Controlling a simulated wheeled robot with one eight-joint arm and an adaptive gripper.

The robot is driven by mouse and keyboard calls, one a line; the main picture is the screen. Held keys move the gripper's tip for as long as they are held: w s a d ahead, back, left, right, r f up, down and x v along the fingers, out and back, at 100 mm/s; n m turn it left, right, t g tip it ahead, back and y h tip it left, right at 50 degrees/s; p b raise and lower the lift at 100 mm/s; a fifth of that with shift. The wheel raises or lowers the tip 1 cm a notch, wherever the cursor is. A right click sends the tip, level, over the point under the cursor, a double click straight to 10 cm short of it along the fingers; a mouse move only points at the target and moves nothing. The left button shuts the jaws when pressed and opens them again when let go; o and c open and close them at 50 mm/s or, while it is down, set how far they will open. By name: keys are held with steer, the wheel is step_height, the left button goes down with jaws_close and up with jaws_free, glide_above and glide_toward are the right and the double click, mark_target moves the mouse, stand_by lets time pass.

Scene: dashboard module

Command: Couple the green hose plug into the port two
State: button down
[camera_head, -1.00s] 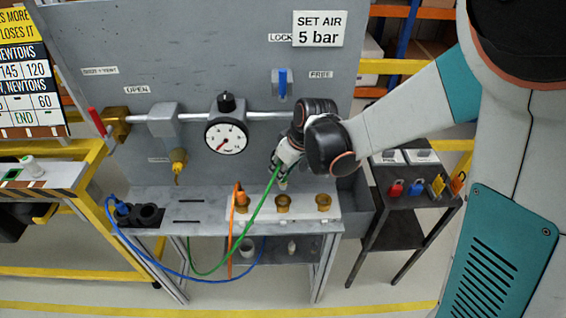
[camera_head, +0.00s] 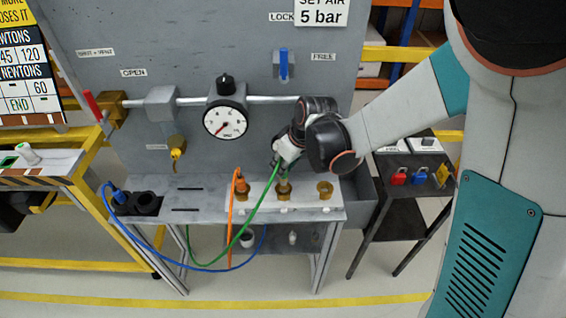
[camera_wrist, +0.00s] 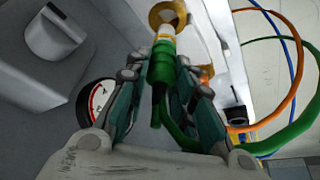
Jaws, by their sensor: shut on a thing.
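My gripper (camera_head: 285,162) is shut on the green hose plug, whose green body (camera_wrist: 161,65) sits between both fingers in the wrist view. The plug points down, with its pale tip at the brass ring of the middle port (camera_head: 284,191). The tip meets or overlaps that ring in the wrist view (camera_wrist: 165,10); I cannot tell how deep it is. The green hose (camera_head: 262,208) hangs from the plug in a loop to the lower left. The port to the right (camera_head: 325,191) is empty. Port number labels are too small to read.
An orange hose plug (camera_head: 240,184) stands in the left port, close beside my gripper. A blue hose (camera_head: 150,243) runs from a dark holder (camera_head: 140,205) at the bench's left. The grey panel with the gauge (camera_head: 226,121) stands behind. Padlocks (camera_head: 398,178) lie on a side stand.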

steer(key=shift+f+b, duration=1.55)
steer(key=shift+f, duration=0.55)
steer(key=shift+f+b, duration=0.6)
steer(key=shift+f, duration=0.1)
stand_by(0.5)
steer(key=c, duration=1.3)
jaws_free()
steer(key=v, duration=1.2)
steer(key=s+d+r+m+t+h, duration=0.1)
steer(key=s+d+r+m+t, duration=0.1)
steer(key=s+d, duration=0.4)
steer(key=s+d+r+m+t+h, duration=0.1)
steer(key=s+d+r+m, duration=0.3)
steer(key=s, duration=0.7)
steer(key=d+m+h, duration=0.1)
steer(key=d+m, duration=0.1)
steer(key=d, duration=0.1)
steer(key=shift+s+d+r+m+t, duration=0.2)
steer(key=shift+r+m+t, duration=0.1)
steer(key=shift+r+t, duration=0.1)
